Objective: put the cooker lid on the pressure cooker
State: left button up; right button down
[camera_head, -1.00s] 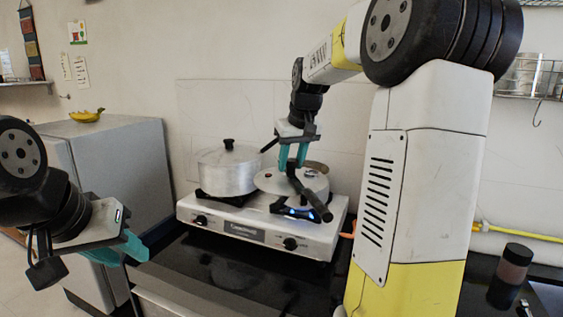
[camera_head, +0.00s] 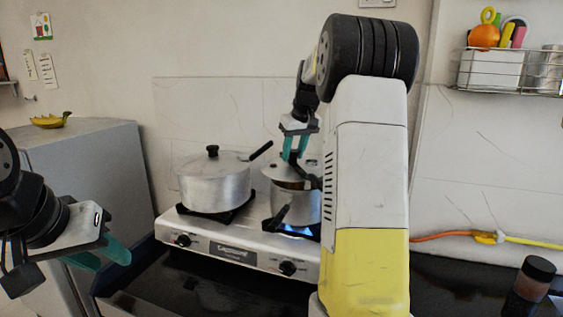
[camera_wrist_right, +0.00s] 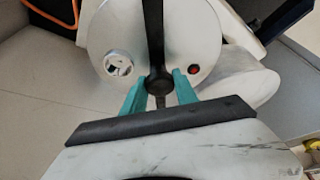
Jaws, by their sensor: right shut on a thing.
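The cooker lid (camera_head: 272,167) is a silver disc with a long black handle, at the right burner in the head view. My right gripper (camera_head: 294,157) is shut on the lid's handle. My left gripper (camera_head: 100,256) is open and empty.
A lidded silver pot (camera_head: 210,185) stands on the left burner of the stove (camera_head: 225,235). A blue flame (camera_head: 296,228) burns under the cooker. A dark jar (camera_head: 530,280) stands on the right of the black counter. A wire rack (camera_head: 510,75) hangs on the wall.

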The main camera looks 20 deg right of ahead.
aim_at(300, 161)
jog(key=w+d, duration=0.2)
jog(key=d, duration=0.1)
jog(key=shift+d+f, duration=0.1)
jog(key=shift+f, duration=1.7)
jog(key=shift+f, duration=0.45)
jog(key=c, duration=0.9)
grip_release()
jog(key=shift+c, duration=0.2)
